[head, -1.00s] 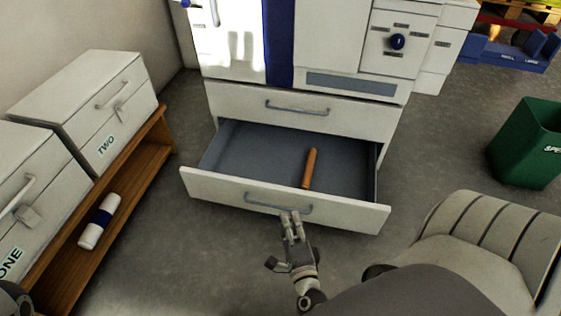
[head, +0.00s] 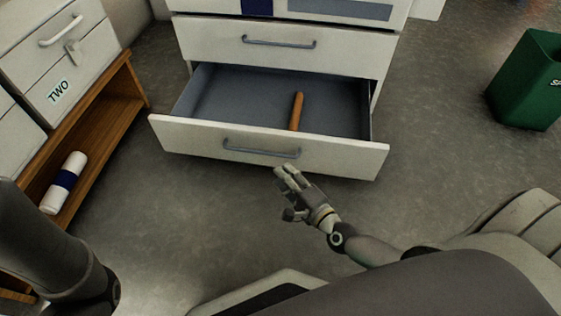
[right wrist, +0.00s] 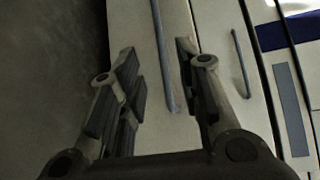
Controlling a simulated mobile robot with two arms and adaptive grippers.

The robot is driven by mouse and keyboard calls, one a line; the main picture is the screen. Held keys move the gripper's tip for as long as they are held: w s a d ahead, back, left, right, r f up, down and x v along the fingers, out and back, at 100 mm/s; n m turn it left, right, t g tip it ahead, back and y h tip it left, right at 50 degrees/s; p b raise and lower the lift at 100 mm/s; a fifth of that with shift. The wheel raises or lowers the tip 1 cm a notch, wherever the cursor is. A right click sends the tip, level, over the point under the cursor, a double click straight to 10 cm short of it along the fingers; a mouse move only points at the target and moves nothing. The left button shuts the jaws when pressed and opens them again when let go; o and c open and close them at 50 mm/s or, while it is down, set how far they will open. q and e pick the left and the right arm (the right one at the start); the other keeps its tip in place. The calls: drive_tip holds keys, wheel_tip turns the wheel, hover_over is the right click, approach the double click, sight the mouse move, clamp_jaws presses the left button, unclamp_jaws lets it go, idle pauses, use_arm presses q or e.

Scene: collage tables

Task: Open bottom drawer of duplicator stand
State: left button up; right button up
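The white stand's bottom drawer (head: 195,140) is pulled out in the head view, its grey inside showing. Its metal handle (head: 262,152) is on the front panel. An orange-brown stick (head: 297,111) lies inside the drawer. My right gripper (head: 283,172) is just in front of and below the handle's right end, apart from it. In the right wrist view, the right gripper's (right wrist: 158,70) fingers are spread, with the handle (right wrist: 163,50) seen between them and nothing gripped. My left arm shows at bottom left in the head view; its gripper is not visible.
The drawer above (head: 330,48) is closed. A green bin (head: 525,85) stands at right. Floor in front is clear.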

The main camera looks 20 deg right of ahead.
drive_tip(key=b+x, duration=0.2)
drive_tip(key=x, duration=0.8)
drive_tip(key=shift+w+b, duration=0.3)
drive_tip(key=shift+w, duration=0.1)
drive_tip(key=shift+a, duration=0.1)
clamp_jaws()
